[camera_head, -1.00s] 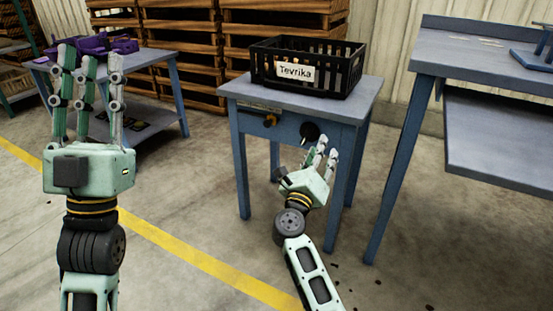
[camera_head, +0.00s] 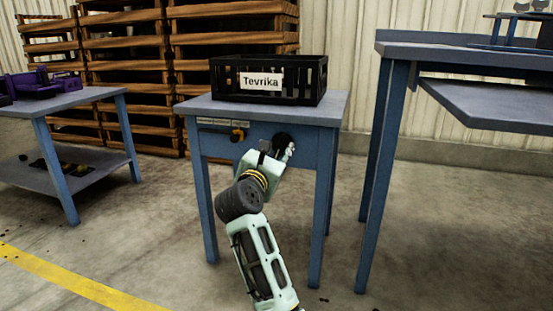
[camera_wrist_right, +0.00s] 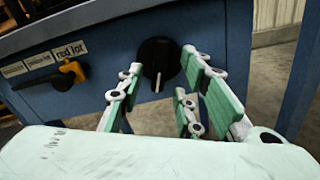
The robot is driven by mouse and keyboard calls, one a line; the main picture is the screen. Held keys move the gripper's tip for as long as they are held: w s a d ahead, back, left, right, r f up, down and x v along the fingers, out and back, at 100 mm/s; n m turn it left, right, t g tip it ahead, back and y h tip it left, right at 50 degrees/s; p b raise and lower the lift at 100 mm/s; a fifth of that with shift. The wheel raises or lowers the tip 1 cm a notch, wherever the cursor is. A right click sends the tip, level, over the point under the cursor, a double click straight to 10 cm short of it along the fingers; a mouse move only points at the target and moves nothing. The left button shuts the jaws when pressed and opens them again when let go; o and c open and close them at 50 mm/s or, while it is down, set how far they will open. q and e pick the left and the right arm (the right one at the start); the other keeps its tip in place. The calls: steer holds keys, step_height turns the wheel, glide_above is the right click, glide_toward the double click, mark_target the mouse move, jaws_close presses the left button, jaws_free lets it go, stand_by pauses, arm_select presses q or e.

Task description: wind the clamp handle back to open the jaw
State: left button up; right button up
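No clamp handle or jaw can be made out for sure. A black round knob (camera_head: 283,139) with a pale pointer mark is on the front of the small blue table (camera_head: 333,108). My right gripper (camera_head: 284,153) is in front of the knob. In the right wrist view its green fingers are spread apart and empty, with the black knob (camera_wrist_right: 159,57) beyond and between them; contact cannot be told. A yellow-and-black lever (camera_wrist_right: 68,73) is left of the knob, beside labels, one reading "red lot" (camera_wrist_right: 68,51). My left gripper is out of view.
A black crate (camera_head: 300,83) labelled "Tevrika" stands on the small table. A taller blue bench (camera_head: 450,58) is at right. A table with purple items (camera_head: 50,86) is at left, with wooden pallets (camera_head: 125,75) behind. Floor in front is open.

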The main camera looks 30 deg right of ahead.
mark_target(281, 146)
steer(key=shift+b+x, duration=0.35)
steer(key=shift+x, duration=0.9)
jaws_close()
